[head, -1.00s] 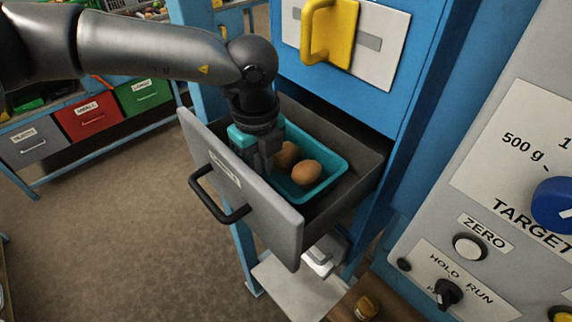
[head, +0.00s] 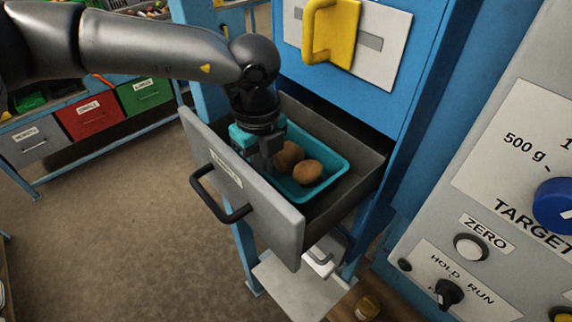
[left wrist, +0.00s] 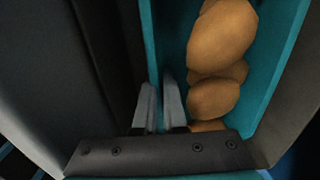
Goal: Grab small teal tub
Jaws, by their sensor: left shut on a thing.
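The small teal tub (head: 333,164) sits inside the pulled-out grey drawer and holds brown potato-like lumps (head: 307,172). My left gripper (head: 266,162) reaches down into the drawer at the tub's left side. In the left wrist view, its two fingers (left wrist: 159,106) are shut on the tub's near side wall, one on each side of the teal rim (left wrist: 149,40). Several brown lumps (left wrist: 221,38) show inside the tub there. The gripper body hides part of the tub's left end. My right gripper is not in view.
The grey drawer front (head: 240,185) with its black handle (head: 212,200) stands close beside the gripper. A blue cabinet with a yellow handle (head: 318,30) rises behind. A control panel (head: 500,180) is at the right. Open floor lies to the left.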

